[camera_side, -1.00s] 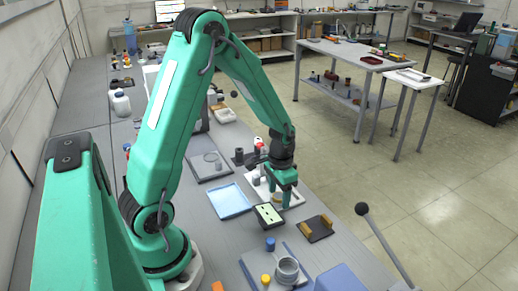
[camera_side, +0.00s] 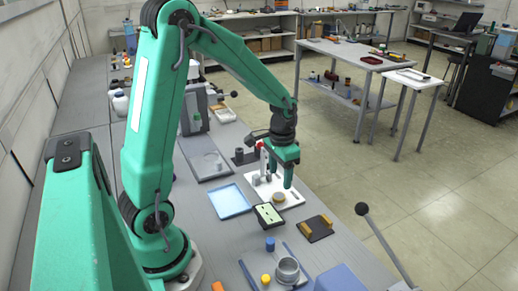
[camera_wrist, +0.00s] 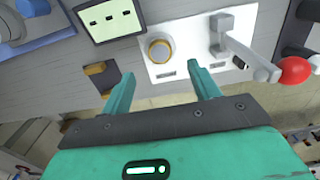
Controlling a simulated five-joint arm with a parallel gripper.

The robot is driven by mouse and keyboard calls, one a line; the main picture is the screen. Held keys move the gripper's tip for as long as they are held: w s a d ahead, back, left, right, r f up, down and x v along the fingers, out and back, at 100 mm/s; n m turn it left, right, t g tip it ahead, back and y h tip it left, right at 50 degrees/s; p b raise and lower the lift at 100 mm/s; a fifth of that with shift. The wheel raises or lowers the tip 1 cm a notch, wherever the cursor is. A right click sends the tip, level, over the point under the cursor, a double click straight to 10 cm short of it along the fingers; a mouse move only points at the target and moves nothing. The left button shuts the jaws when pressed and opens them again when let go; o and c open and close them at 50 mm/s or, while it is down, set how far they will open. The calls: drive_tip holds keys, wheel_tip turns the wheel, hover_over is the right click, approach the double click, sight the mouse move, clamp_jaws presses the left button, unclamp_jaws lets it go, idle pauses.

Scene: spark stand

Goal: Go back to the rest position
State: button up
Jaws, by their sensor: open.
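My gripper (camera_side: 280,172) hangs above the white plate of the spark stand (camera_side: 291,200) in the side view, fingers pointing down. It is open and empty. A round yellowish disc-like piece (camera_side: 279,198) sits on the plate, apart from the fingers. In the wrist view my gripper (camera_wrist: 160,76) shows two spread green fingers with nothing between them. The round piece (camera_wrist: 159,48) sits on the white plate (camera_wrist: 183,37) beyond the fingertips. A grey clamp arm with a red ball (camera_wrist: 295,70) stands to the right of it.
A green-faced panel (camera_side: 269,215) and a dark pad with yellow-brown blocks (camera_side: 315,229) lie close by. A light-blue tray (camera_side: 230,201) is to the left. A grey ring (camera_side: 288,268) and small caps are nearer. Above the gripper the space looks free.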

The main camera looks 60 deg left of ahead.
drive_tip(key=shift+r, duration=0.35)
drive_tip(key=shift+d+r, duration=0.15)
drive_tip(key=shift+r, duration=0.05)
drive_tip(key=s+d+r+t, duration=0.5)
drive_tip(key=s+d+r, duration=0.4)
drive_tip(key=s+r, duration=0.4)
drive_tip(key=shift+r+t, duration=0.3)
drive_tip(key=shift+r, duration=0.5)
